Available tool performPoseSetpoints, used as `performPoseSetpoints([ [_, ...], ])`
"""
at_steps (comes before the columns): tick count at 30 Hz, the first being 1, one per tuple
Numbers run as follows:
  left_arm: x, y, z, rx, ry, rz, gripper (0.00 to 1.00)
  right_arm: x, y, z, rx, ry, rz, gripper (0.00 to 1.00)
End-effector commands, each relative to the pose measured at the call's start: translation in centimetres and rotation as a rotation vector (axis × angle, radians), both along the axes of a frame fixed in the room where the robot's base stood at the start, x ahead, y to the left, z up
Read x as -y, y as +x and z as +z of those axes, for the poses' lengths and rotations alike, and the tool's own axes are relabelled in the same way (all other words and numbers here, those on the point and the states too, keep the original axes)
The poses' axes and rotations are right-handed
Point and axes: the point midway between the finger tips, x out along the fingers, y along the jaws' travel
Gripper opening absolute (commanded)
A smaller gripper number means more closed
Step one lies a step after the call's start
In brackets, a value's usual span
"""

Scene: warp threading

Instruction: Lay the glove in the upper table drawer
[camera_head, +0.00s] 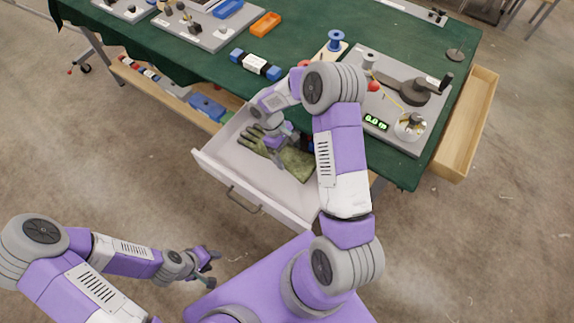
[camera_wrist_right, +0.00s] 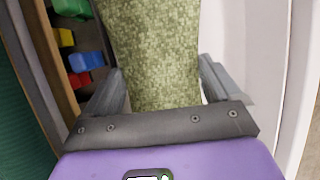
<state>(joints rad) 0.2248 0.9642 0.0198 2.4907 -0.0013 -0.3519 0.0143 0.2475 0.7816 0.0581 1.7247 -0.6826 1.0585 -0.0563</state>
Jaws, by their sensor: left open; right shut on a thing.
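The green camouflage glove (camera_head: 297,160) is inside the pulled-out white table drawer (camera_head: 222,152), its fingers toward the left. My right gripper (camera_head: 277,155) reaches down into the drawer and is shut on the glove. In the right wrist view the glove (camera_wrist_right: 152,55) passes between the two fingers (camera_wrist_right: 158,88). My forearm hides part of the drawer's right side and of the glove. I cannot tell whether the glove rests fully on the drawer floor.
The green-covered table (camera_head: 290,40) carries a grey device with a green display (camera_head: 375,122), a blue spool (camera_head: 336,38), an orange tray (camera_head: 265,24) and a blue-ended block (camera_head: 255,65). A wooden drawer (camera_head: 468,125) sticks out on the right. Colored items (camera_head: 208,107) lie under the table's edge.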

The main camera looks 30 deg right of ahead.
Motion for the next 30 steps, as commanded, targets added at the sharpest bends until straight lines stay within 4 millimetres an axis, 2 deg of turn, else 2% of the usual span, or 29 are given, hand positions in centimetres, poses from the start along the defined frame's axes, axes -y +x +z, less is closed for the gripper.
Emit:
performPoseSetpoints([
  [1,0.0,0.0,-0.6,0.0,0.0,0.0,0.43,0.0,-0.1,-1.3,-0.003,0.0,0.001,0.6],
  [3,0.0,0.0,-0.8,0.0,0.0,0.0,0.43,0.0,-0.1,-2.3,-0.002,0.0,0.001,0.6],
  [11,0.0,0.0,-1.3,0.0,0.0,0.0,0.43,0.0,0.0,-4.1,-0.001,0.0,0.0,0.6],
  [18,0.0,0.0,-2.5,0.0,0.0,0.0,0.43,0.0,-0.1,-7.7,-0.001,0.0,0.0,0.6],
  [30,0.0,0.0,-2.8,0.0,0.0,0.0,0.43,-0.1,0.0,-8.2,0.001,0.0,0.0,0.6],
])
